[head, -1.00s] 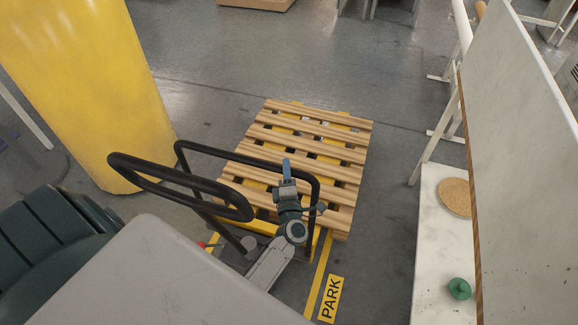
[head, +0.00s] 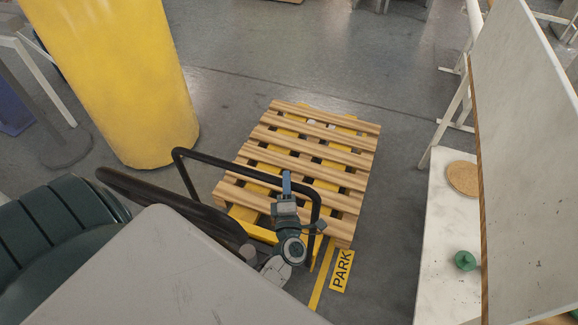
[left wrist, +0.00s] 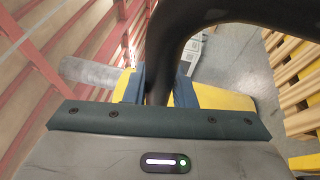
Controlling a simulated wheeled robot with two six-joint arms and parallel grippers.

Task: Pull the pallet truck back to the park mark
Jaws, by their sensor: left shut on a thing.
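The pallet truck's black handle (head: 225,156) rises in front of me. A slatted wooden pallet (head: 300,165) rests on its yellow forks. My left gripper (head: 287,184) is shut on the right part of the handle bar. The left wrist view shows the black bar (left wrist: 178,50) between the blue fingers (left wrist: 161,84). The park mark is a yellow floor line with a PARK label (head: 342,270), close to the pallet's near right corner. The rest of the mark is hidden by the truck and my own body. My right gripper is not in view.
A thick yellow column (head: 120,80) stands on the left. On the right, a white table (head: 440,230) with an upright panel (head: 530,130) holds a cork disc (head: 463,178) and a green knob (head: 465,261). The floor beyond the pallet is open.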

